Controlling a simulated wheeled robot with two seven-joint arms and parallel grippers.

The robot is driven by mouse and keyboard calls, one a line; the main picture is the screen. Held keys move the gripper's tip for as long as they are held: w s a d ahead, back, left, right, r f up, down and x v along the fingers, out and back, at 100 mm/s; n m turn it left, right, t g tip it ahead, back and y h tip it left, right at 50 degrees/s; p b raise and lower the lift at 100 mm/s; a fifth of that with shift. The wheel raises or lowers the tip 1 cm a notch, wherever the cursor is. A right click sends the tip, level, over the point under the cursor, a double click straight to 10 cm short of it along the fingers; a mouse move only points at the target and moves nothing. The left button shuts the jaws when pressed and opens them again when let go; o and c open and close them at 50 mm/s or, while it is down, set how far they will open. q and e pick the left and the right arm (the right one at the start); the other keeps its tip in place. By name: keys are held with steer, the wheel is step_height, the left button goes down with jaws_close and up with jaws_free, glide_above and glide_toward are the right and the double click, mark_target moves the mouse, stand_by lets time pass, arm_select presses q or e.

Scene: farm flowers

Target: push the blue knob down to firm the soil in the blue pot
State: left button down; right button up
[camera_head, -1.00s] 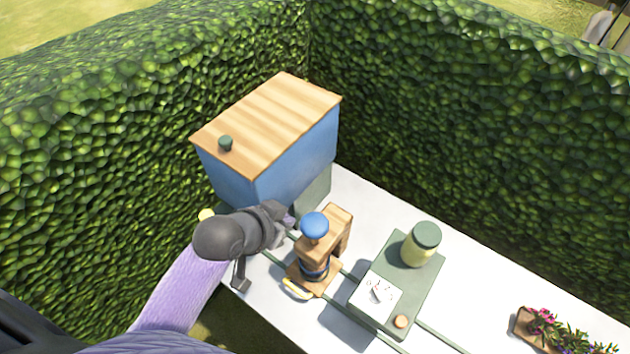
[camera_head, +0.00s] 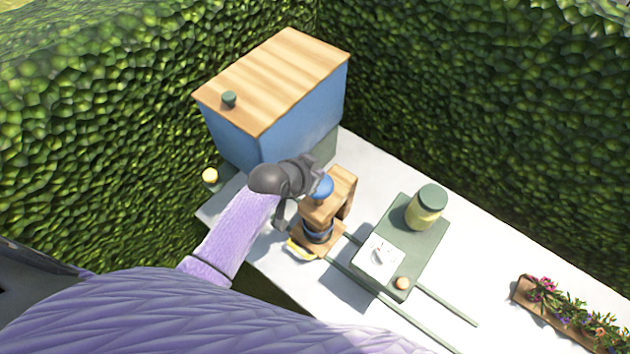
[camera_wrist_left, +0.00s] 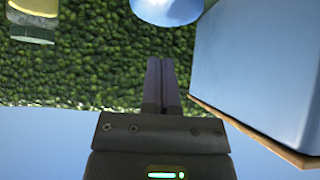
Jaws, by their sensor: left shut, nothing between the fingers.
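The blue knob (camera_head: 323,187) tops a wooden press (camera_head: 330,207) on the white table. In the left wrist view the knob (camera_wrist_left: 168,9) shows at the top edge, beyond the fingertips and partly cut off. My right gripper is not in view.
A blue box with a wooden lid (camera_head: 275,80) stands behind the gripper. Right of the press, a green tray (camera_head: 425,250) carries a yellow-green jar (camera_head: 425,210) and a white card (camera_head: 380,258). Flowers in a planter (camera_head: 560,315) lie far right. Hedges border the table.

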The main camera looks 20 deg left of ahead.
arm_select(q)
steer(key=shift+f, duration=1.45)
steer(key=shift+s, duration=0.1)
step_height(320, 180, down, 6)
steer(key=b, duration=0.4)
steer(key=shift+a+r+b, duration=0.1)
steer(key=shift+r+b, duration=0.1)
steer(key=shift+b, duration=0.1)
steer(key=shift+s+r, duration=0.15)
steer(key=shift+s, duration=0.05)
steer(key=r+p, duration=0.1)
steer(key=p, duration=0.1)
steer(key=r+p, duration=0.1)
steer(key=r, duration=0.1)
steer(key=r+p, duration=0.2)
steer(key=shift+w+r+p, duration=0.25)
steer(key=shift+p, duration=0.05)
steer(key=p+v, duration=0.1)
steer(key=v, duration=0.8)
steer(key=shift+s+f, duration=0.2)
steer(key=shift+s, duration=0.15)
